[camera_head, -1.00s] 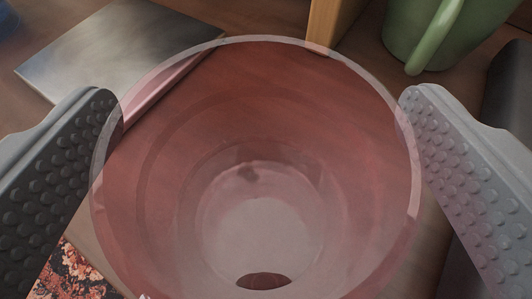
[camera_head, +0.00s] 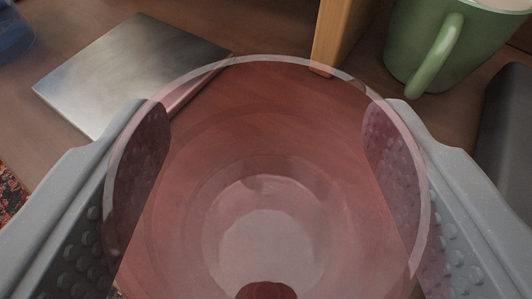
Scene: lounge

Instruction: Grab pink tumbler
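The pink tumbler (camera_head: 275,130) is see-through and stands large in the middle of the view. I look down into its round mouth, and its paler base shows below. My gripper (camera_head: 267,120) has one finger on each side of the tumbler. The fingers look closed in against the outside of the wall on both sides. The exact contact lines are blurred by the see-through wall. The tumbler's lowest part is cut off by the bottom edge.
A grey flat book-like thing (camera_head: 130,75) lies at the upper left. A green mug (camera_head: 410,45) stands at the upper right, its handle towards me. A wooden block-like edge (camera_head: 338,35) is at the top, and a dark object (camera_head: 508,130) at the right. A blue thing (camera_head: 12,35) shows at far left.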

